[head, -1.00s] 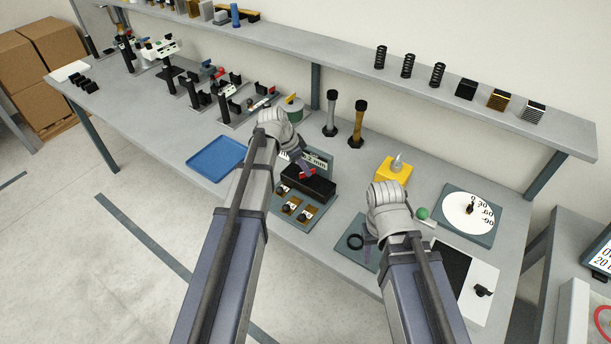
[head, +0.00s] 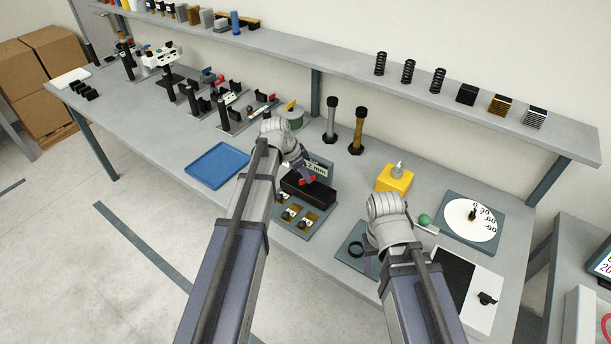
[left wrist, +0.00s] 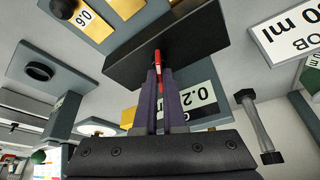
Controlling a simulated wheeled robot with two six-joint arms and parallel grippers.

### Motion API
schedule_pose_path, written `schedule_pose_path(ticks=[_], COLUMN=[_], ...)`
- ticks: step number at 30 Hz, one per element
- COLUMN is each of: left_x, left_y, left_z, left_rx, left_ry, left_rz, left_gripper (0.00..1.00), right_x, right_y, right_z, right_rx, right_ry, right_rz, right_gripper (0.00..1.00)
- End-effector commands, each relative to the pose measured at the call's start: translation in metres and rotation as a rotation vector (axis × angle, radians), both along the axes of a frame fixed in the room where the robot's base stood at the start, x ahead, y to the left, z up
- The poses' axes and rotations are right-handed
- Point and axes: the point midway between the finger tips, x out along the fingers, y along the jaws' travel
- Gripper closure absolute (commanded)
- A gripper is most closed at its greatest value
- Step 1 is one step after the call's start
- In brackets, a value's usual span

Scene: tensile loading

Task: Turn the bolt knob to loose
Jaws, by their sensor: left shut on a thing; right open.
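A small red part (head: 307,181), which looks like the knob, is on top of a black block (head: 310,193) near the front middle of the bench. My left gripper (head: 303,175) reaches down to it and is shut on it. In the left wrist view the red part (left wrist: 157,59) sits between the two fingers, against the black block (left wrist: 195,38); most of it is hidden. Any loose or tight marking cannot be read. My right gripper (head: 370,262) is open and empty, low over a dark plate with a black ring (head: 356,250).
A display plate (head: 321,168) stands behind the block, and small brass-plated knobs (head: 289,216) are in front. Two upright bolts (head: 331,122) stand behind. A yellow block (head: 395,178), a round dial (head: 466,218) and a blue tray (head: 217,165) are nearby.

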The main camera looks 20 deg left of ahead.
Motion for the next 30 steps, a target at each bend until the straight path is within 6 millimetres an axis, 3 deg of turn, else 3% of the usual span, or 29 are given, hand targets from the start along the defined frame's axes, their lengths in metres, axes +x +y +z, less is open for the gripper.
schedule_pose_path(ticks=[16, 30], left_x=[-0.0017, -0.0034], left_y=[-0.0005, -0.0028], left_z=[-0.0002, 0.0000], left_rx=[0.001, 0.001], left_ry=[0.001, -0.001], left_rz=[0.053, 0.437], left_gripper=[1.00, 1.00], right_x=[0.0000, 0.0000], right_y=[0.0000, 0.0000], right_z=[-0.0001, -0.0001], right_rx=[0.000, 0.000], right_ry=[0.000, 0.000], right_rz=[0.000, 0.000], right_gripper=[0.50, 0.50])
